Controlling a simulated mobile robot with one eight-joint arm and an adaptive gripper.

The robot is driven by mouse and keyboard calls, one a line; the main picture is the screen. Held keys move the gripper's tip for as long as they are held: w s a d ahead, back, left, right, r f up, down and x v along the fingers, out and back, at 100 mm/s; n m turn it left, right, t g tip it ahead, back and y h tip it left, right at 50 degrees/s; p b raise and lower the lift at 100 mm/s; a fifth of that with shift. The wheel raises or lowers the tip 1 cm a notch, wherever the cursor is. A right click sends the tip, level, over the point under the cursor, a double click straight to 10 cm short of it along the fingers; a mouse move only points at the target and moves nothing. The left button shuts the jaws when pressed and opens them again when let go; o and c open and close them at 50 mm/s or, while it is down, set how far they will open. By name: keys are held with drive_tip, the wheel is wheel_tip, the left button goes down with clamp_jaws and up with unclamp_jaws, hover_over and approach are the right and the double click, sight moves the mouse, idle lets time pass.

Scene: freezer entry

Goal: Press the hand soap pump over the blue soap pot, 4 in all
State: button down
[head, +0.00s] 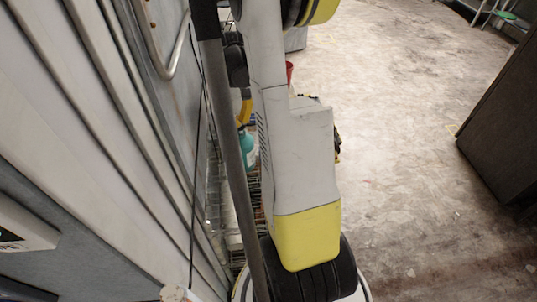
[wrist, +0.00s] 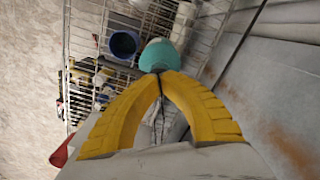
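A teal rounded bottle (wrist: 159,54), which looks like the hand soap, shows just beyond my fingertips in the wrist view. It also shows partly in the head view (head: 247,142), behind my arm. No pump head can be made out; my fingertips cover that part. My gripper (wrist: 158,76) has its yellow fingers together at the tips, against or just in front of the bottle; I cannot tell if they touch it. The blue pot (wrist: 123,44) sits on the wire rack beside the bottle, to its left in the wrist view. In the head view my arm hides the pot.
The wire rack (wrist: 85,32) holds the bottle and pot, with several dark and yellow items (wrist: 85,78) lower down. A red object (wrist: 66,150) is at lower left. A grey panelled wall (head: 95,120) runs close beside my arm. Open floor (head: 410,130) lies to the right.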

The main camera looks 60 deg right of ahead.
drive_tip(key=shift+r+p, duration=1.1)
drive_tip(key=shift+r, duration=0.9)
drive_tip(key=shift+f, duration=0.2)
drive_tip(key=shift+f+b, duration=2.3)
drive_tip(key=shift+f, duration=0.15)
drive_tip(key=shift+r, duration=0.1)
drive_tip(key=shift+r+p, duration=1.7)
drive_tip(key=shift+r, duration=0.8)
drive_tip(key=shift+r, duration=0.1)
